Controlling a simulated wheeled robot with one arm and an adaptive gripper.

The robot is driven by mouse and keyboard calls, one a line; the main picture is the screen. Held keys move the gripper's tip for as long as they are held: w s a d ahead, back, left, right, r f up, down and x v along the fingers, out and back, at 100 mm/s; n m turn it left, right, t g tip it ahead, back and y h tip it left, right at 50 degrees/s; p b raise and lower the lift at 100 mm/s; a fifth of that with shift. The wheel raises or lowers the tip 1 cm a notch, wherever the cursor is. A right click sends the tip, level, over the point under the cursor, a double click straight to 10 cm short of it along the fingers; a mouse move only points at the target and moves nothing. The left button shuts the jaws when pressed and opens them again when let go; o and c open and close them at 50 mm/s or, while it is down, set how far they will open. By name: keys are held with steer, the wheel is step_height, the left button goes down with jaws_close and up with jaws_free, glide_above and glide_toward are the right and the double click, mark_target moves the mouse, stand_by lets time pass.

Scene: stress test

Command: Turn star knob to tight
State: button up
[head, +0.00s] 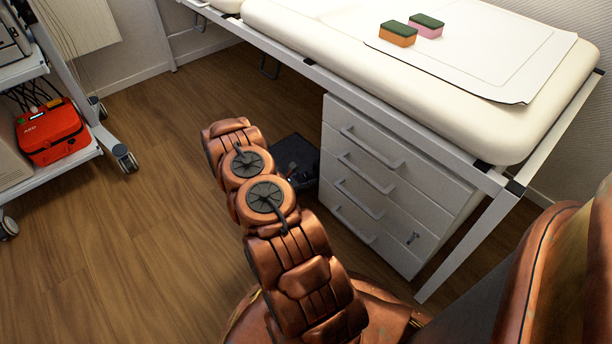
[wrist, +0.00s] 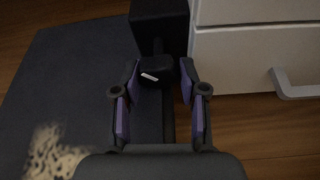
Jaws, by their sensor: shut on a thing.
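The star knob (wrist: 158,68) is dark with a short white mark on it, at the upper middle of the wrist view. It sits in front of a dark block (wrist: 160,22), with a dark stem between them. My gripper (wrist: 159,80) has its purple-padded fingers on either side of the knob and is shut on it. The knob's lobes are too dark to make out. In the head view my copper arm covers most of this spot, and the knob cannot be made out there.
A white drawer cabinet (head: 385,185) with protruding handles stands close to the right of the knob. The padded exam table (head: 480,125) overhangs it, bearing two sponges (head: 410,31). A dark mat (wrist: 60,90) lies on the floor. A cart with a red case (head: 52,132) stands left. Open wood floor lies between.

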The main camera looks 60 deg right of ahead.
steer(key=shift+s+r+p, duration=0.1)
steer(key=shift+r+p, duration=0.05)
steer(key=shift+p, duration=0.55)
steer(key=shift+a+m+t+p, duration=0.1)
steer(key=shift+m+t+p, duration=0.4)
steer(key=shift+m+p, duration=0.25)
steer(key=shift+f+m+t+h+p, duration=0.2)
steer(key=shift+m+t+h+p, duration=0.2)
steer(key=shift+m+t, duration=0.35)
steer(key=o, duration=1.2)
steer(key=shift+c, duration=0.2)
steer(key=v, duration=1.2)
